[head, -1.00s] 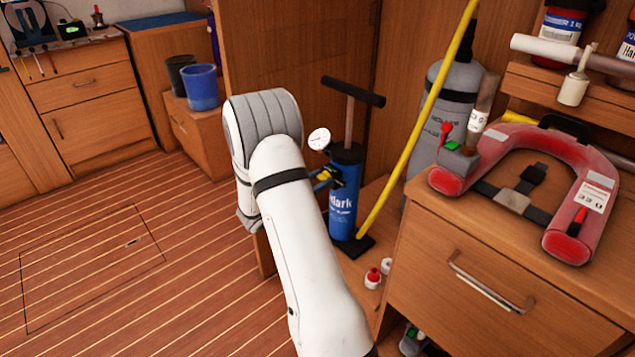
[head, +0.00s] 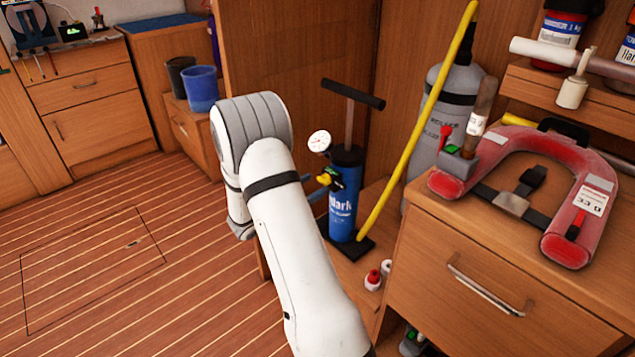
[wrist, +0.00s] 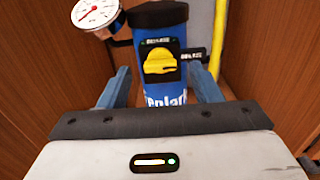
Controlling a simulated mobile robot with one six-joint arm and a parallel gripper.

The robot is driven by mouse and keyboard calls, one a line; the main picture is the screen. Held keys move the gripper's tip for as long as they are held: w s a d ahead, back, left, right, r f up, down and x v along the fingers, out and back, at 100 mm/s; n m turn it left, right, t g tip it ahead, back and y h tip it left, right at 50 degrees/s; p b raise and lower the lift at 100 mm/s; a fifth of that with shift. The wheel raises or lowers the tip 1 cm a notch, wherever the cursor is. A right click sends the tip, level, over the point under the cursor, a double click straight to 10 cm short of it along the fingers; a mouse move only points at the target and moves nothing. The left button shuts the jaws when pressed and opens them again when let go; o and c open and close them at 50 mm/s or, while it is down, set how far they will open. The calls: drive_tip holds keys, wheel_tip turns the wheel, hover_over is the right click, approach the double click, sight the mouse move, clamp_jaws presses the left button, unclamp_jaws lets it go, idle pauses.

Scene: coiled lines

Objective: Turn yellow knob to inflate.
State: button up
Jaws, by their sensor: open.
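The yellow knob (wrist: 160,61) is on the upper front of a blue pump (wrist: 176,97) in the wrist view. Small dark labels sit above the knob and to its right, too small to read. In the head view, the knob (head: 329,180) shows on the standing pump (head: 343,208), just right of my arm. My gripper (wrist: 162,82) is open and empty, with one blue finger on each side of the pump below the knob. I cannot tell how far the fingers are from the pump. My arm hides most of the gripper in the head view.
A round gauge (wrist: 95,12) sits left of the knob. A yellow pole (head: 415,130) and a grey cylinder (head: 433,120) stand right of the pump. A drawer cabinet (head: 490,285) with a red lifejacket (head: 458,182) is on the right. The floor (head: 120,240) at left is clear.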

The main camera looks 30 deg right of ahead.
drive_tip(key=a, duration=0.5)
drive_tip(key=shift+s+p, duration=0.3)
drive_tip(key=shift+s, duration=0.05)
drive_tip(key=s+a+r+m+g+y+p, duration=0.2)
drive_tip(key=s+r+m+g+y+p, duration=0.15)
drive_tip(key=s+r+m+p, duration=0.35)
drive_tip(key=s+a+r+m+g+y+p, duration=0.2)
drive_tip(key=s+r+m+y+p, duration=0.25)
drive_tip(key=s+r, duration=0.55)
drive_tip(key=s+a+r+m+t+y+p, duration=0.2)
drive_tip(key=s+a+r+m+y+p, duration=0.2)
drive_tip(key=a+r, duration=0.3)
drive_tip(key=s+a+r+m+t+y+p, duration=0.3)
drive_tip(key=s+a+r+m+y+p, duration=0.1)
drive_tip(key=a+r, duration=0.4)
drive_tip(key=shift+a+r+y+p, duration=0.3)
drive_tip(key=shift+y+p, duration=0.6)
drive_tip(key=shift+p, duration=0.2)
